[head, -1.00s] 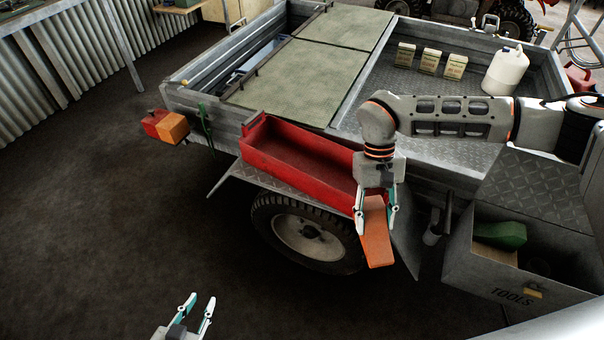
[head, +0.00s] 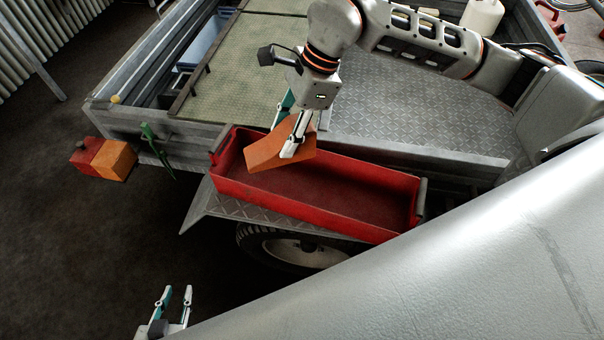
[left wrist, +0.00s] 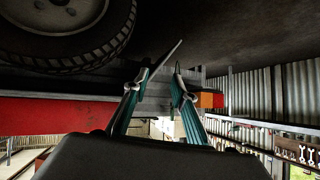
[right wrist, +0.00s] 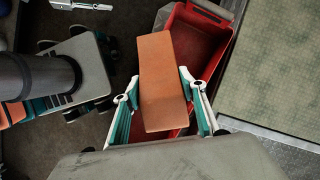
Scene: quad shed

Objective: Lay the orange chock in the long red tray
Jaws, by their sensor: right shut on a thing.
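The orange chock (head: 274,151) is a wedge held in my right gripper (head: 292,140), over the left half of the long red tray (head: 330,187). The tray sits on the trailer's mudguard and its visible floor is empty. In the right wrist view the chock (right wrist: 163,80) lies between both fingers of my right gripper (right wrist: 160,104), with part of the red tray (right wrist: 200,40) behind it. My left gripper (head: 177,298) is open and empty, low over the dark floor at the bottom of the head view. Its parted fingers (left wrist: 157,82) also show in the left wrist view.
The trailer's checker-plate bed (head: 425,110) and a greenish lid (head: 250,60) lie behind the tray. A red and orange lamp (head: 104,158) juts from the trailer's left corner. A wheel (head: 300,248) is under the mudguard. My own pale body part covers the lower right.

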